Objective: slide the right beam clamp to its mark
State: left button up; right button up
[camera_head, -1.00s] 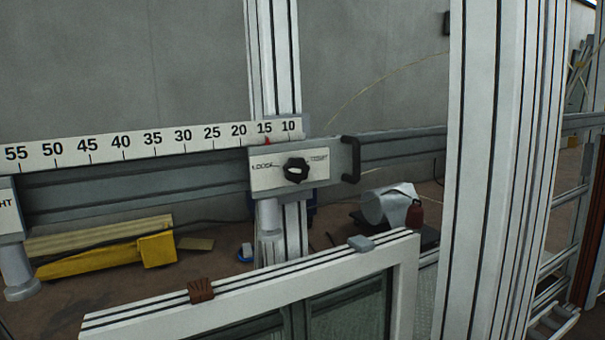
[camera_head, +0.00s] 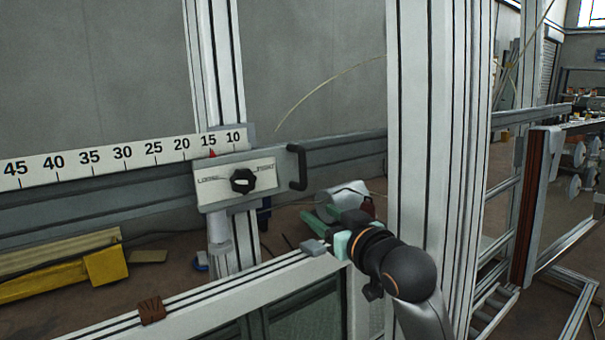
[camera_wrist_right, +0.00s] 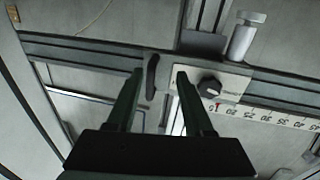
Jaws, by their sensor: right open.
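The right beam clamp (camera_head: 215,193) sits on the grey beam, with a pale LOOSE/TIGHT plate. Its black knob (camera_head: 242,180) is on the plate; I cannot tell its setting. A black handle (camera_head: 297,166) stands at its right end. A small red pointer (camera_head: 212,153) shows just below 15 on the white scale (camera_head: 95,158). My right gripper (camera_head: 338,222) is below and right of the handle in the head view. In the right wrist view my right gripper (camera_wrist_right: 160,78) is open and empty, and the handle (camera_wrist_right: 152,76) shows between its fingertips, farther off. My left gripper is not in view.
A white window frame (camera_head: 230,290) stands in front, below the beam, with a brown block (camera_head: 151,310) and a grey clip (camera_head: 314,246) on its top edge. A tall white post (camera_head: 420,130) rises right of the handle. Yellow pieces (camera_head: 105,266) lie on the floor.

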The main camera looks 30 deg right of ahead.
send_near(305, 171)
jog(key=shift+t, duration=0.4)
jog(key=w+p, duration=0.1)
jog(key=w, duration=0.6)
jog(key=w+p, duration=0.1)
jog(key=w, duration=0.3)
jog(key=shift+d+f+p, duration=0.1)
jog(key=shift+f+p, duration=0.2)
jog(key=shift+f, duration=0.05)
grip_shut()
jog(key=shift+d, duration=0.1)
dwell(0.5)
